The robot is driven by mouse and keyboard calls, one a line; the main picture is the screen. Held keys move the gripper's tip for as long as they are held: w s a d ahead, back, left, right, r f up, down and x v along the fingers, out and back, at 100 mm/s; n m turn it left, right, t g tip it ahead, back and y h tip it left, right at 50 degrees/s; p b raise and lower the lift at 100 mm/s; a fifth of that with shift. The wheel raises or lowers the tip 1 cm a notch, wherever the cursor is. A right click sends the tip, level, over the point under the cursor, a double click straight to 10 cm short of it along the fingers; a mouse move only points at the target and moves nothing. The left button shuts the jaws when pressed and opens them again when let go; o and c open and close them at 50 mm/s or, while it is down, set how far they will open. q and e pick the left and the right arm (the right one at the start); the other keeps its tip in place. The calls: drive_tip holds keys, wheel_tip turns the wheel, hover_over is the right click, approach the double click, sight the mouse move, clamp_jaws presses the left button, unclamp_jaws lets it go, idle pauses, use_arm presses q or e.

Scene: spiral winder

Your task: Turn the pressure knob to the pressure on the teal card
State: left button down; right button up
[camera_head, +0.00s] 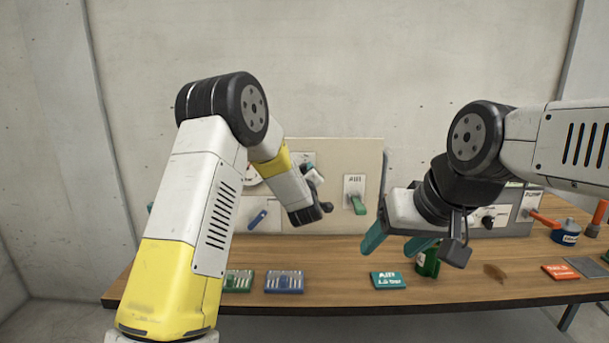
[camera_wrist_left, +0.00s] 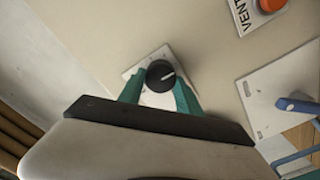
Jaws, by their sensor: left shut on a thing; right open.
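The black pressure knob (camera_wrist_left: 160,75) sits on a white plate on the panel in the left wrist view. Its white pointer line points to the right in that view. My left gripper (camera_wrist_left: 159,90) has its teal fingers closed on both sides of the knob. The teal card (camera_head: 388,281) lies flat on the table and appears to read "AIR 1.0 bar"; the print is small. My right gripper (camera_head: 396,242) is open and empty above the table, near the teal card.
The beige panel (camera_head: 340,150) carries a green lever (camera_head: 358,204) under an AIR label and a blue handle (camera_head: 258,218). An orange button (camera_wrist_left: 271,4) marked VENT is near the knob.

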use_arm(q)
drive_tip(key=shift+d+f+m, duration=0.1)
drive_tip(key=shift+m, duration=1.85)
drive_tip(key=shift+d+m, duration=0.1)
drive_tip(key=shift+m, duration=2.15)
drive_tip(key=c, duration=0.8)
unclamp_jaws()
drive_tip(key=shift+c, duration=0.2)
drive_tip(key=shift+s, duration=0.1)
drive_tip(key=s, duration=0.7)
drive_tip(key=shift+s, duration=0.35)
